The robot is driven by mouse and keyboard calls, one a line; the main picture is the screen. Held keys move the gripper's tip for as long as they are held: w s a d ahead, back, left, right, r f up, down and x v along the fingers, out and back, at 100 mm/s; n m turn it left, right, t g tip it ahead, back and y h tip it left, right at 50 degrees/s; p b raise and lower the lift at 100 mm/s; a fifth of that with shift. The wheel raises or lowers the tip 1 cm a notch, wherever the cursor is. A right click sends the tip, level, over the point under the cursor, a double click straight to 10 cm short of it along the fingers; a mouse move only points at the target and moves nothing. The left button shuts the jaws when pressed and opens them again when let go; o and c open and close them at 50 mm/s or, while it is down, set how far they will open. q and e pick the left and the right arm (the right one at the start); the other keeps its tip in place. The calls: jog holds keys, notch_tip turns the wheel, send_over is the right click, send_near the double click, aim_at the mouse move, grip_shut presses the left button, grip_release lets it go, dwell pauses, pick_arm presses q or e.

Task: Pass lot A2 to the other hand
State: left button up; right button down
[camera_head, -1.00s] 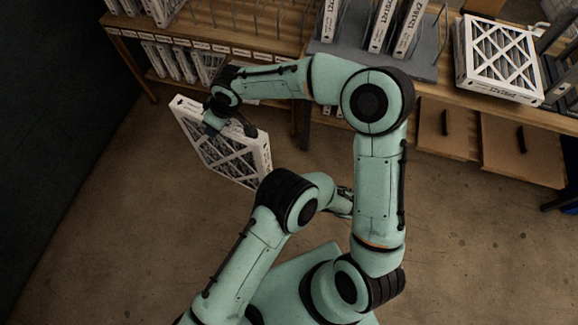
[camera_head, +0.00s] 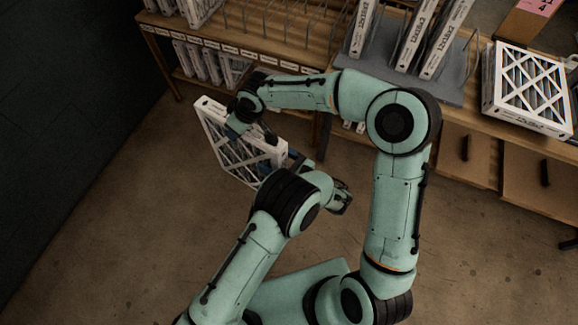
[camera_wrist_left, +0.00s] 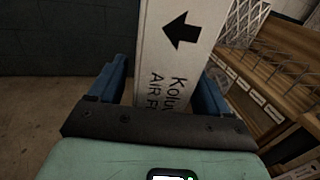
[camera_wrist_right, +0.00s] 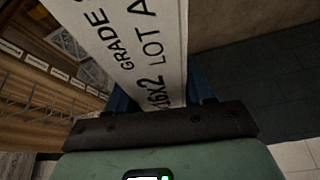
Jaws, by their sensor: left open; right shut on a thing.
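Lot A2 is a boxed filter (camera_head: 228,155) with a white frame and lattice face, held tilted above the floor in the head view. My right gripper (camera_head: 254,130) is shut on its upper edge. The right wrist view shows its edge printed "LOT A" (camera_wrist_right: 150,40) between the right fingers (camera_wrist_right: 160,92); the rest of that lettering is cut off. My left gripper (camera_head: 298,162) is open at the filter's right end, partly hidden by my left arm. In the left wrist view, the filter's arrow-marked edge (camera_wrist_left: 178,55) stands between the open left fingers (camera_wrist_left: 160,95).
A wooden shelf (camera_head: 285,45) with wire dividers and filters runs behind. A grey rack (camera_head: 455,92) holds upright filters, and another filter (camera_head: 527,90) lies flat to its right. Drawers (camera_head: 470,160) are below. The floor in front is clear; a dark wall stands left.

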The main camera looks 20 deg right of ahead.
pick_arm(q)
jog(key=shift+x, duration=0.9)
jog(key=shift+c, duration=0.3)
jog(key=shift+s, duration=0.1)
jog(key=c, duration=1)
jog(key=shift+c, duration=1.1)
pick_arm(e)
jog(key=shift+c, duration=1.7)
grip_release()
jog(key=v, duration=1.2)
